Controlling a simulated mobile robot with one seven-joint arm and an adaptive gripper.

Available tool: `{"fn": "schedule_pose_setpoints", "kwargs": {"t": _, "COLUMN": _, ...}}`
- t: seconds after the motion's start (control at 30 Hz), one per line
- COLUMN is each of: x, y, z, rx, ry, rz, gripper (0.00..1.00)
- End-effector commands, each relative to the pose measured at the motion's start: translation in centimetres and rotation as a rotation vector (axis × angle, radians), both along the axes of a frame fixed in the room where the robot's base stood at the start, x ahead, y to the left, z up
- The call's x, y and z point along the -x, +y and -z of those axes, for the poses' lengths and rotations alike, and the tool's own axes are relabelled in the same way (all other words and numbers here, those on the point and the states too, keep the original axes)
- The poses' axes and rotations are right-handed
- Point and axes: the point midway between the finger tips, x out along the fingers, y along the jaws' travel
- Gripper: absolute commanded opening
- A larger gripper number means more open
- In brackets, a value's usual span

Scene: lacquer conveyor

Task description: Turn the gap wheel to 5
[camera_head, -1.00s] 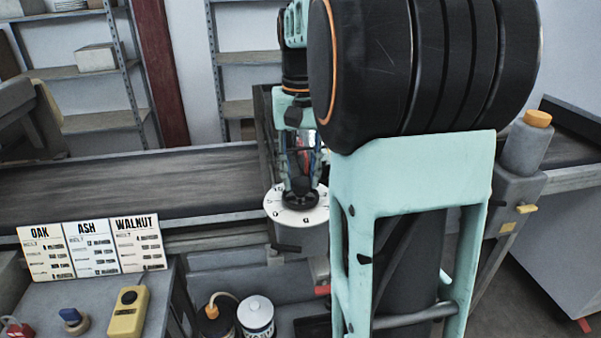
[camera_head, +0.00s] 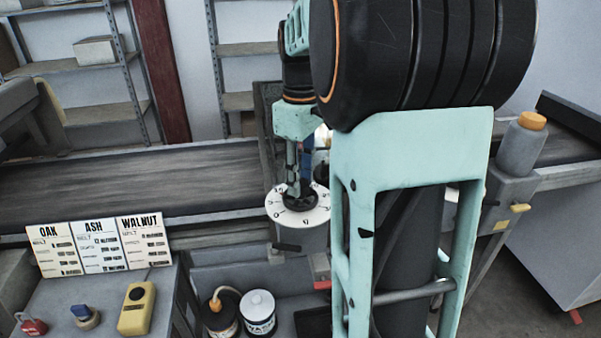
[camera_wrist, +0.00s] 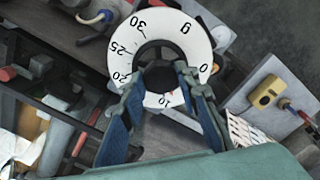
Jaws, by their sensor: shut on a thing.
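The gap wheel is a white numbered dial (camera_head: 282,212) with a black hub (camera_head: 300,201), beside the belt in the middle of the head view. In the wrist view the white dial (camera_wrist: 125,38) shows 30, 25, 20, 10, 0 and a 9-like figure around its rim. My gripper (camera_head: 299,189) points down at the wheel and is shut on the black hub. Its two fingers (camera_wrist: 160,87) straddle the hub in the wrist view and hide part of the lower rim. I cannot tell which number stands at a pointer.
Oak, ash and walnut cards (camera_head: 100,246) stand at left behind a yellow control box (camera_head: 137,309), a blue-topped knob (camera_head: 84,316) and a red object (camera_head: 32,324). A white-lidded can (camera_head: 259,310) stands below the wheel. The belt (camera_head: 130,180) is empty.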

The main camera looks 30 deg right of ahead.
Motion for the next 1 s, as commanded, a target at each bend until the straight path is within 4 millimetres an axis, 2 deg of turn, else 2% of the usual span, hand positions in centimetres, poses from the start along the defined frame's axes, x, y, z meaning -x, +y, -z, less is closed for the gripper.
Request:
{"fn": "schedule_pose_setpoints", "kwargs": {"t": 0.2, "x": -0.03, "y": 0.02, "z": -0.16, "rx": 0.000, "ry": -0.001, "rz": -0.180, "gripper": 0.05}}
{"fn": "schedule_pose_setpoints", "kwargs": {"t": 0.5, "x": -0.08, "y": 0.00, "z": -0.13, "rx": 0.000, "ry": -0.003, "rz": -0.350, "gripper": 0.05}}
{"fn": "schedule_pose_setpoints", "kwargs": {"t": 1.0, "x": -0.08, "y": 0.05, "z": -0.06, "rx": 0.000, "ry": -0.003, "rz": -0.423, "gripper": 0.05}}
